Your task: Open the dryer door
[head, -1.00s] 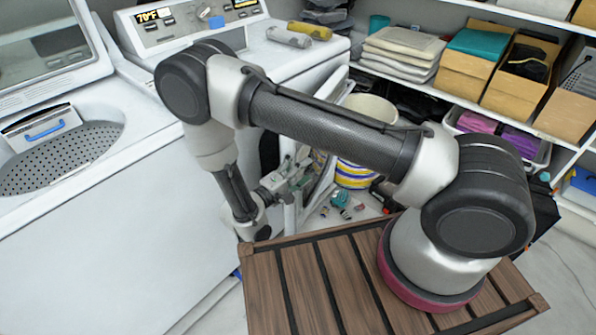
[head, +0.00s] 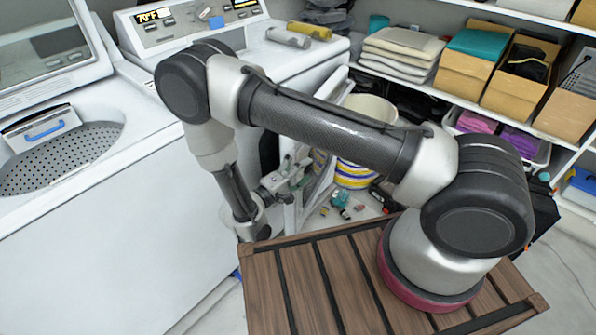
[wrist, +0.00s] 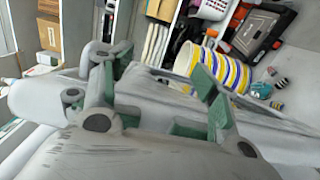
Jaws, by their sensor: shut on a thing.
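The white dryer (head: 267,62) stands at the back, its control panel at the top left. Its door (head: 322,187) stands swung out from the front, seen nearly edge-on behind my arm. My gripper (head: 292,180) is low beside the door's near edge. In the wrist view, my gripper (wrist: 165,100) has its grey and green fingers on either side of the pale door (wrist: 262,118), shut on it. The exact contact is hard to make out. My arm hides much of the dryer's front and opening.
A white washer (head: 110,215) with its lid up stands at the left. A striped bucket (head: 354,173) and small bottles (head: 341,200) are on the floor beyond the door. Shelves (head: 450,95) with folded towels and boxes line the right.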

